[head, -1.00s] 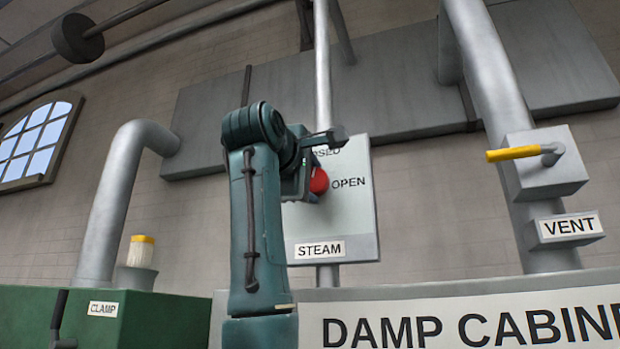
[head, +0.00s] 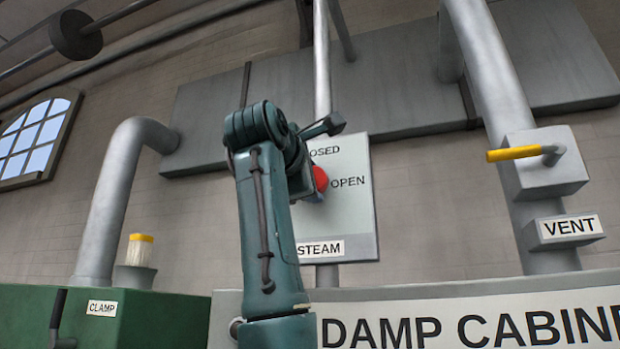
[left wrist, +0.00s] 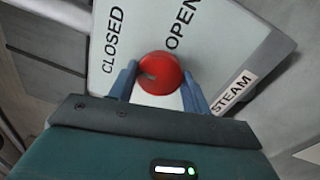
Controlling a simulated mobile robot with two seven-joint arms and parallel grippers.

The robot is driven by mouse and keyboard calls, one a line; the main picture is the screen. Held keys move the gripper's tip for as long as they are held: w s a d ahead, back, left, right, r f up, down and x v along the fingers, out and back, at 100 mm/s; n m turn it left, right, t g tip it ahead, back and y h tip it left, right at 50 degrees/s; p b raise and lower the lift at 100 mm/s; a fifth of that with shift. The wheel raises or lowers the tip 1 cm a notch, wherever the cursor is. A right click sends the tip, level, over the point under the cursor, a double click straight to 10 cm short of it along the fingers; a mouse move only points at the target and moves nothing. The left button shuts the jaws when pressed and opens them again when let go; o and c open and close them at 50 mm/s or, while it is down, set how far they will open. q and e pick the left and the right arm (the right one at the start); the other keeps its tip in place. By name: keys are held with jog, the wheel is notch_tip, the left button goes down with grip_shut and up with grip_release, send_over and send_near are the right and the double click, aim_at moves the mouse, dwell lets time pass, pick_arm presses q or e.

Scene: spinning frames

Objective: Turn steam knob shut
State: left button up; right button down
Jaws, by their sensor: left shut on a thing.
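The red round steam knob (head: 321,178) sits on a pale panel (head: 352,225) marked CLOSED at the top, OPEN at the right and STEAM below. In the left wrist view the knob (left wrist: 162,75) has a small dark notch on its left part, and the notch's exact setting is hard to read. My left gripper (left wrist: 160,72) is shut on the knob, with one blue finger on each side. In the head view my left gripper (head: 314,186) is mostly hidden behind its own arm. My right gripper is not in view.
A vertical pipe (head: 322,60) runs above the panel. At the right is a VENT valve with a yellow handle (head: 517,153). A DAMP CABINET sign (head: 470,320) is below, and a green CLAMP box (head: 150,315) stands at the left.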

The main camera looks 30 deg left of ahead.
pick_arm(q)
jog(key=o, duration=1)
jog(key=shift+c, duration=0.2)
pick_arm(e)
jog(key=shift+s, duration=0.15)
pick_arm(q)
jog(key=shift+s, duration=0.1)
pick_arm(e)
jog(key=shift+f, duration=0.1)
pick_arm(q)
jog(key=b+v, duration=0.4)
jog(key=v, duration=0.9)
jog(key=shift+b, duration=0.35)
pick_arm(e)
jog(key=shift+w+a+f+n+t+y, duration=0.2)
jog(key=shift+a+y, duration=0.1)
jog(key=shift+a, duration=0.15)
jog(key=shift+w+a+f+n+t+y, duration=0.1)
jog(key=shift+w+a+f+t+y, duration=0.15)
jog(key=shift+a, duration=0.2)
pick_arm(q)
jog(key=shift+f, duration=0.1)
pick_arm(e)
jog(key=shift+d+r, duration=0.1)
